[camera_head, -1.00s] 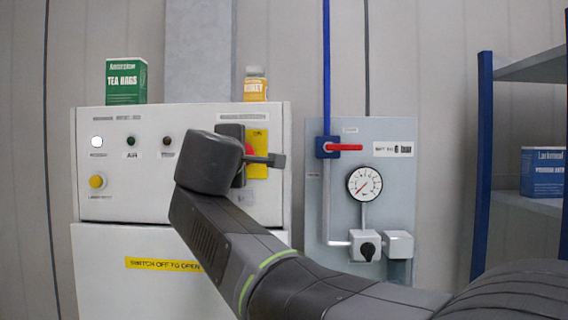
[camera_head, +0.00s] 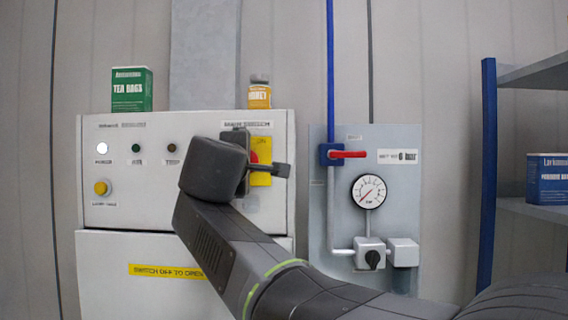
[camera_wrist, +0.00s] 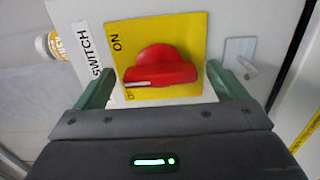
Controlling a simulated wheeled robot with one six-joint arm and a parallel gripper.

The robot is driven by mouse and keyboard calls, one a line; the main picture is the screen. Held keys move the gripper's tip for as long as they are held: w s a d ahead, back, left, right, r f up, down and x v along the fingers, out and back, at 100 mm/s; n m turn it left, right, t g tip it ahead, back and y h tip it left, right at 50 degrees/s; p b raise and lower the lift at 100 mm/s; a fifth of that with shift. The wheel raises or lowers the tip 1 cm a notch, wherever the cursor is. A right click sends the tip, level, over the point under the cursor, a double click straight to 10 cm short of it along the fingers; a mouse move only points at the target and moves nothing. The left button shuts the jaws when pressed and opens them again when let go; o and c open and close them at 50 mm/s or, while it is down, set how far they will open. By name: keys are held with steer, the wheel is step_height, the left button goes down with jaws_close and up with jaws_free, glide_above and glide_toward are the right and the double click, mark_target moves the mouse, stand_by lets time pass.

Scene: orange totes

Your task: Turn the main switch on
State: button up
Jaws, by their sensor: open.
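The main switch is a red rotary knob (camera_wrist: 160,68) on a yellow plate (camera_wrist: 192,30) marked ON, with a partly hidden second mark. In the wrist view the knob's white-lined handle lies across the picture, its line end toward the partly hidden mark. My gripper (camera_wrist: 155,92) is open, with one green finger at each side of the knob; contact cannot be told. In the head view my gripper (camera_head: 262,168) is in front of the yellow plate (camera_head: 261,178), and most of the red knob (camera_head: 254,157) is hidden behind it.
The grey-white cabinet (camera_head: 150,208) carries a white lamp (camera_head: 102,148), two dark lamps and a yellow button (camera_head: 101,188). A tea box (camera_head: 132,90) and honey jar (camera_head: 259,95) stand on top. Right are a panel with a red-handled valve (camera_head: 348,154), a gauge (camera_head: 369,191) and a blue shelf (camera_head: 488,170).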

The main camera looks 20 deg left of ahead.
steer(key=v, duration=1.3)
steer(key=shift+s+d, duration=0.15)
steer(key=shift+s, duration=0.2)
steer(key=shift+w, duration=0.1)
steer(key=x, duration=1.3)
steer(key=shift+w, duration=0.3)
